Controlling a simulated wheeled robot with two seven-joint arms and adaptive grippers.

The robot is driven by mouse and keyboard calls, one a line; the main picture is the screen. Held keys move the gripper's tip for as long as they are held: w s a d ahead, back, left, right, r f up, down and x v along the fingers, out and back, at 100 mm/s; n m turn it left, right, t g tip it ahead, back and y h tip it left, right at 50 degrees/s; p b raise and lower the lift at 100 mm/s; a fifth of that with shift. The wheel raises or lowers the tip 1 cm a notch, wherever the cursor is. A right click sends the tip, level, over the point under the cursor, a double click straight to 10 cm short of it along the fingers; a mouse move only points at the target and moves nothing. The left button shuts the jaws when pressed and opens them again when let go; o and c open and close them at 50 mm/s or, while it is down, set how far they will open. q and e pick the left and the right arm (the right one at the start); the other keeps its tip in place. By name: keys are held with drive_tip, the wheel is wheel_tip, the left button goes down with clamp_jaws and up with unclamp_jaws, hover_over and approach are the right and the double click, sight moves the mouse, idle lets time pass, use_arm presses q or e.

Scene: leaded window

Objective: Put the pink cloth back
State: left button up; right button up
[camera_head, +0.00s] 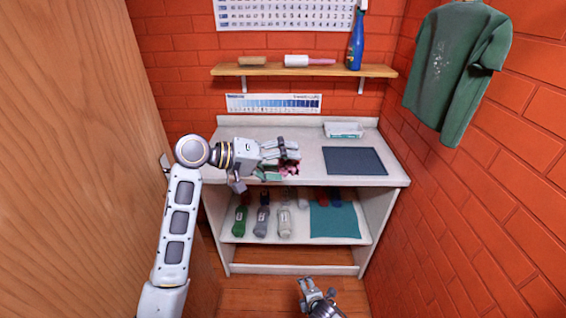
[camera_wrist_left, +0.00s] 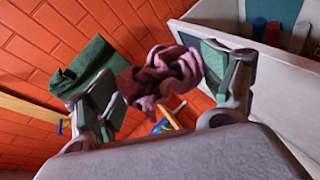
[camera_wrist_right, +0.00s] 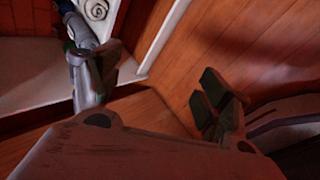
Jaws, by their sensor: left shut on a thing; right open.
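The pink cloth (camera_head: 291,169) is a crumpled dark pink bundle at the front edge of the white worktop. My left gripper (camera_head: 281,160) is shut on it, and the fingers hide part of it in the head view. In the left wrist view the pink cloth (camera_wrist_left: 165,75) is bunched between the two green-padded fingers of the left gripper (camera_wrist_left: 165,80). I cannot tell whether the cloth touches the worktop. My right gripper (camera_head: 314,292) is low in front of the bench. The right wrist view shows the right gripper (camera_wrist_right: 165,78) open and empty.
The white bench (camera_head: 305,159) carries a dark mat (camera_head: 355,161) and a white tray (camera_head: 343,130). A wall shelf (camera_head: 270,71) is above. A wooden panel (camera_head: 70,150) stands left; a green shirt (camera_head: 455,70) hangs right.

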drive_tip(key=s+d+f+m+g+h, duration=0.25)
drive_tip(key=s+d+f+m, duration=0.75)
drive_tip(key=s+d+f, duration=0.65)
drive_tip(key=s+d+f+m+g, duration=0.1)
drive_tip(key=s+d+f+m, duration=0.1)
drive_tip(key=s, duration=0.5)
drive_tip(key=s+d+f+m+g, duration=0.1)
drive_tip(key=s+d+f+m, duration=0.2)
drive_tip(key=s+f, duration=0.2)
drive_tip(key=s+d+f+m+g, duration=0.2)
drive_tip(key=s+d+f+m, duration=0.1)
drive_tip(key=s, duration=0.7)
drive_tip(key=shift+s+d+f+m, duration=0.2)
drive_tip(key=shift+s+f+m, duration=0.1)
drive_tip(key=shift+s+f, duration=0.1)
use_arm(q)
drive_tip(key=shift+r, duration=0.15)
use_arm(e)
drive_tip(key=shift+w+r, duration=0.1)
drive_tip(key=shift+r, duration=0.1)
